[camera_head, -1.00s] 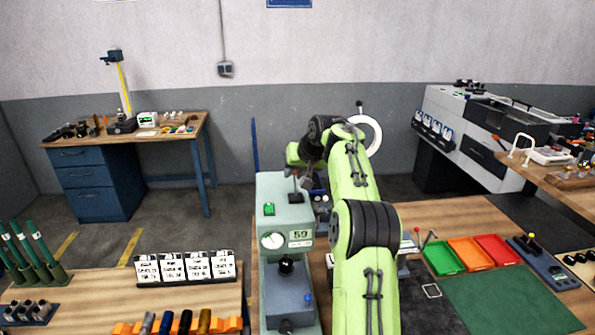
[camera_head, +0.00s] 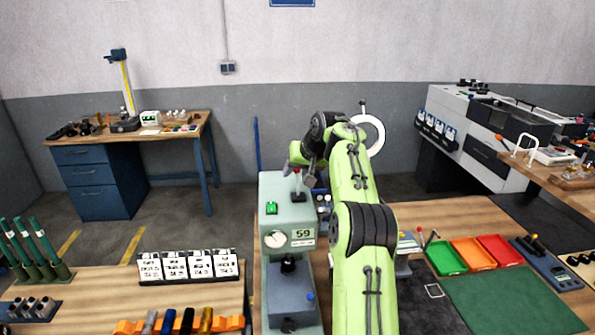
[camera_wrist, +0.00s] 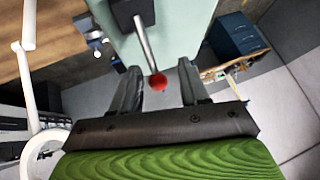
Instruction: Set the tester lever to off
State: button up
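The tester (camera_head: 288,225) is a pale grey-green machine with a green button, a round gauge and a display reading 59. Its lever (camera_head: 297,186) rises from a dark mount on the top. In the wrist view the lever (camera_wrist: 146,46) is a metal rod ending in a red knob (camera_wrist: 158,81). My gripper (camera_wrist: 159,78) is open, with one finger on each side of the knob and visible gaps to both. In the head view my gripper (camera_head: 308,176) is at the tester's top, partly hidden by my arm.
Right of my arm are green, orange and red trays (camera_head: 472,254) and a green mat (camera_head: 510,297). A card rack (camera_head: 188,268) stands on the bench at left. My arm hides part of the middle bench.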

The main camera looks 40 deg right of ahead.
jog(key=v, duration=1.5)
jog(key=shift+s+r, duration=0.2)
jog(key=shift+r, duration=0.1)
jog(key=s+a+f+n+g+b, duration=0.1)
jog(key=s+a+f+n+b, duration=0.15)
jog(key=a, duration=0.85)
jog(key=s+a+f+n+g+b, duration=0.1)
jog(key=s+a+f+b, duration=0.2)
jog(key=a, duration=0.8)
jog(key=s+a+f+n+b, duration=0.1)
jog(key=s+a+f, duration=0.2)
jog(key=s+f, duration=0.7)
jog(key=s+a+f+n+b, duration=0.1)
jog(key=s+a+f+b, duration=0.1)
jog(key=s+f, duration=0.8)
jog(key=s+a, duration=0.1)
jog(key=s, duration=0.1)
jog(key=shift+s+a+f, duration=0.15)
jog(key=shift+s, duration=0.15)
